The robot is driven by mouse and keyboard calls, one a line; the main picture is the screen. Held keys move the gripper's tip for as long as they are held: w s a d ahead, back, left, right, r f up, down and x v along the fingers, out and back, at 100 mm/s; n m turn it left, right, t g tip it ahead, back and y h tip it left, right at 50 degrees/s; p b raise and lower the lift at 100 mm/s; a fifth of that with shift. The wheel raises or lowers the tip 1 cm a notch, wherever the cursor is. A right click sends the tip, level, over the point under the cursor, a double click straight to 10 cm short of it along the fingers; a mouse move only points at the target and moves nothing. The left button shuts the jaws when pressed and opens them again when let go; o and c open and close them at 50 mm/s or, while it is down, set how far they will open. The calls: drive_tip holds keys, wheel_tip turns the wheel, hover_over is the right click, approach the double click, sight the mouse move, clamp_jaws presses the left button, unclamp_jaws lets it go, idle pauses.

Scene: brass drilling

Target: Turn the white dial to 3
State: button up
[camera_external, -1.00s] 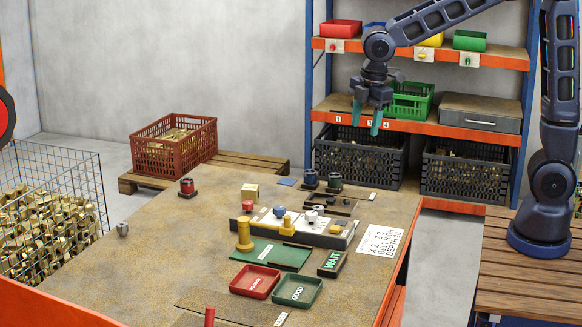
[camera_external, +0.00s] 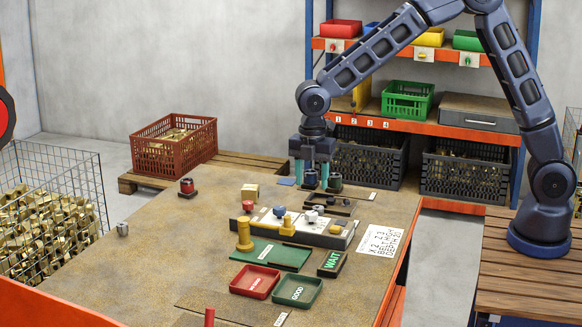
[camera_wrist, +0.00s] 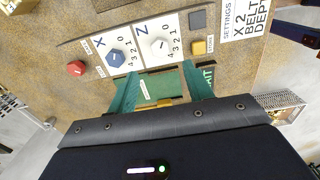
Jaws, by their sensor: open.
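The white dial (camera_wrist: 159,46) sits on the white panel section marked Z, with a curved number scale beside it; I cannot tell which number it points to. In the external view the white dial (camera_external: 311,215) stands on the control panel, right of the blue dial (camera_external: 279,211). The blue dial (camera_wrist: 116,58) is on the section marked X. My gripper (camera_external: 311,174) is open and empty, pointing down above the far part of the table. In the wrist view its green fingers (camera_wrist: 160,88) are spread, with the white dial beyond them.
A red knob (camera_wrist: 76,68) and a yellow button (camera_wrist: 199,47) flank the dials. A yellow post (camera_external: 244,236) stands at the panel's near left. A settings card (camera_external: 382,240) lies to the right. Dark cylinders (camera_external: 334,182) stand behind the panel. The table's left part is mostly clear.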

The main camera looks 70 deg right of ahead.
sight(311, 213)
wheel_tip(311, 213, down, 9)
drive_tip(key=shift+f, duration=0.1)
idle(0.3)
drive_tip(key=shift+c, duration=0.4)
drive_tip(key=c, duration=0.9)
